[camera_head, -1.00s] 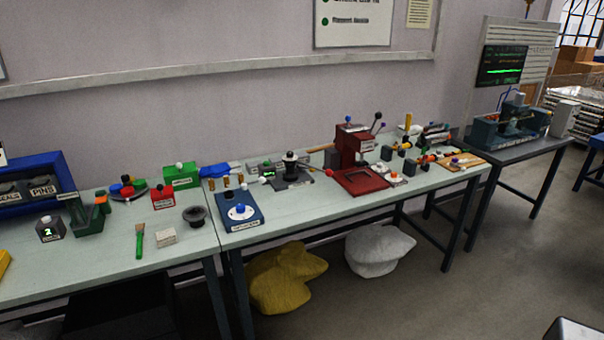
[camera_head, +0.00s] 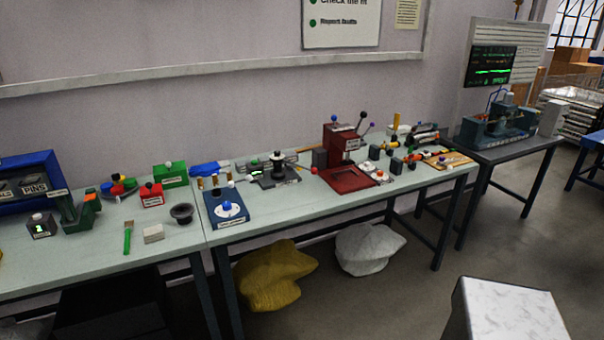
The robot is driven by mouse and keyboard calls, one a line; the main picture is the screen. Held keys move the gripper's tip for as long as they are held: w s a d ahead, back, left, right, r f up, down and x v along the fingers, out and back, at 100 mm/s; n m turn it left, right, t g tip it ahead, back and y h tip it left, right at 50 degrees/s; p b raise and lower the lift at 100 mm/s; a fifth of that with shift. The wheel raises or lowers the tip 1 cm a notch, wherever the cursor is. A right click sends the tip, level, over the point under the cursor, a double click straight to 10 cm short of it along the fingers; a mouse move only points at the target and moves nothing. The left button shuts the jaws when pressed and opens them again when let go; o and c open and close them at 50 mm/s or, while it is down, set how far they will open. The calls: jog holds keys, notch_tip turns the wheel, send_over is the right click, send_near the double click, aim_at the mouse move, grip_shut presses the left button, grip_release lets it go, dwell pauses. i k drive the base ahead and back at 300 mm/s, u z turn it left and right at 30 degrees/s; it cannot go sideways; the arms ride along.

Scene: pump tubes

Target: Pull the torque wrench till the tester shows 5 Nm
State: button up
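A dark grey device with a black upright post (camera_head: 278,168) stands at the back of the middle bench. A small green readout (camera_head: 256,163) shows beside its left side. This looks like the torque tester, but the number is too small to read. I cannot pick out the torque wrench with certainty among the small things around it. My gripper is not in view.
A red press (camera_head: 346,160) stands right of the device, and a blue fixture (camera_head: 226,206) is in front of it to the left. A yellow sack (camera_head: 275,275) and a white sack (camera_head: 368,250) lie under the bench. A pale block (camera_head: 510,312) fills the lower right. Grey floor shows right of the benches.

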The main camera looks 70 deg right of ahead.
aim_at(315, 171)
jog(key=u, duration=0.05)
jog(key=k, duration=1.85)
jog(key=z, duration=0.55)
jog(key=i, duration=1.1)
jog(key=u, duration=0.15)
